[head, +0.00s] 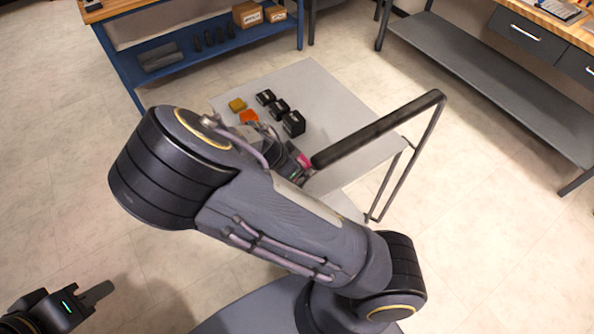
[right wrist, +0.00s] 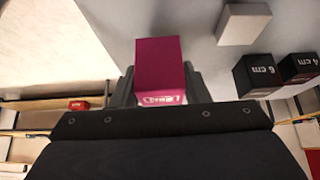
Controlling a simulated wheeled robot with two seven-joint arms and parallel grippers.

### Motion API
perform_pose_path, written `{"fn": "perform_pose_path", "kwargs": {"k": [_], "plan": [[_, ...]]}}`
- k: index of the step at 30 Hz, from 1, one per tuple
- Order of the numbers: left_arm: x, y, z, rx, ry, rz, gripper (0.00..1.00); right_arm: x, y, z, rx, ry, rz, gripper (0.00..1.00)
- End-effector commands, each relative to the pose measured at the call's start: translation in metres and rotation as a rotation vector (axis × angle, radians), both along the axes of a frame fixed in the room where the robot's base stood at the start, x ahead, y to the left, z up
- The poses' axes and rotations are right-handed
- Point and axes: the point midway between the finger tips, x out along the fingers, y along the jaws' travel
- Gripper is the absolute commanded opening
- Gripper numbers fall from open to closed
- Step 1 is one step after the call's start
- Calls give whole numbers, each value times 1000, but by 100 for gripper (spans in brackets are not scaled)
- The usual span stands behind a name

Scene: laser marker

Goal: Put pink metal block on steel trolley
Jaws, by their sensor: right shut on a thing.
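The steel trolley (head: 335,100) is a flat grey platform with a dark push handle (head: 385,128) on its right side. The pink metal block (right wrist: 160,66) is magenta and sits between the fingers of my right gripper (right wrist: 161,85), which is shut on it. In the head view a bit of the pink block (head: 304,161) shows over the trolley near the handle's end, partly behind my right arm. I cannot tell whether it touches the trolley. My left gripper (head: 97,292) is at the lower left, over the floor, away from the trolley; its opening is unclear.
On the trolley are several black blocks (head: 293,122), a yellow block (head: 237,105) and an orange block (head: 249,117). The right wrist view shows a light grey block (right wrist: 244,22) and black ones with size labels. A blue workbench (head: 125,55) and a grey bench (head: 480,75) stand behind.

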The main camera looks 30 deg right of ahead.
Motion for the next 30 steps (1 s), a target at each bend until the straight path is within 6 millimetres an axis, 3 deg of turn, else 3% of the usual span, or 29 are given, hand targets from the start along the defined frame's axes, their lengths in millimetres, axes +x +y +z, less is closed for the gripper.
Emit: {"fn": "perform_pose_path", "kwargs": {"k": [5, 15, 16, 18, 21, 30], "plan": [[0, 0, 2, 0, 0, 0, 30, 0, -1, -24, -1, 2, -1, 3], [0, 0, -2, 0, 0, 0, 30, 0, 0, -28, -1, 0, 0, 3], [0, 0, -2, 0, 0, 0, 30, 0, 0, -29, 0, 0, 0, 43], [0, 0, -1, 0, 0, 0, 30, 0, 0, -28, 0, 0, 0, 52], [0, 0, -1, 0, 0, 0, 30, 0, 0, -28, 0, 0, 0, 63], [0, 0, 2, 0, 0, 0, 30, 0, 0, -24, 0, 0, 0, 63]]}}
